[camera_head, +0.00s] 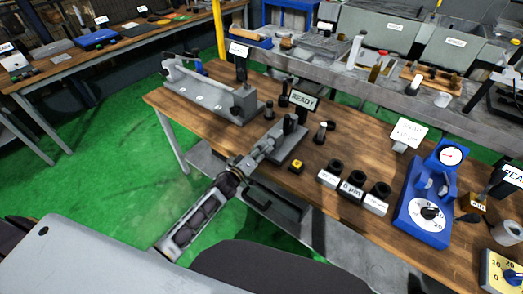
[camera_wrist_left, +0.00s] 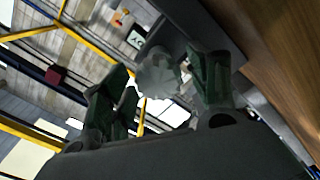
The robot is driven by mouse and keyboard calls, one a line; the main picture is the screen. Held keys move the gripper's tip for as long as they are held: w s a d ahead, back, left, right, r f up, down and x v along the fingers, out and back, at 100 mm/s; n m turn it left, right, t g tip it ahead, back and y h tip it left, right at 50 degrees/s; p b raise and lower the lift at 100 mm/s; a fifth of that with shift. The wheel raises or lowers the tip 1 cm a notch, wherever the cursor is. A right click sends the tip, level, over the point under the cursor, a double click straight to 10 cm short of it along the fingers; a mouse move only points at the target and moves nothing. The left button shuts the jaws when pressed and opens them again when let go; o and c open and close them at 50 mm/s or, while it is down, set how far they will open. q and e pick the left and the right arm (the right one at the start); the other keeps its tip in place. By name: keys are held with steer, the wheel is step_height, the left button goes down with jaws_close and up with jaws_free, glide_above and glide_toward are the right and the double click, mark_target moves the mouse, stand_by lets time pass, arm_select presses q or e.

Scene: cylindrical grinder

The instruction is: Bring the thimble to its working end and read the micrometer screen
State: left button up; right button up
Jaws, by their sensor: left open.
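The micrometer (camera_head: 285,138) sits on a grey base on the wooden bench, in the middle of the head view. Its small screen (camera_head: 304,101) stands just behind it and reads "READY". My left gripper (camera_head: 252,160) reaches in from the lower left at the micrometer's near left end. In the left wrist view a grey round part, which looks like the thimble (camera_wrist_left: 158,74), shows between the two dark fingers of the left gripper (camera_wrist_left: 163,80). The fingers are apart; contact with the thimble cannot be told. My right gripper is out of view.
A yellow-topped button block (camera_head: 296,167) and labelled blocks with black tops (camera_head: 352,189) stand right of the micrometer. A blue dial gauge stand (camera_head: 424,208) is farther right. A grey fixture (camera_head: 210,93) stands at the bench's left end.

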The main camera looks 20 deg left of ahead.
arm_select(q)
steer(key=shift+w, duration=0.1)
steer(key=shift+c, duration=0.4)
steer(key=c, duration=0.9)
steer(key=shift+c, duration=0.2)
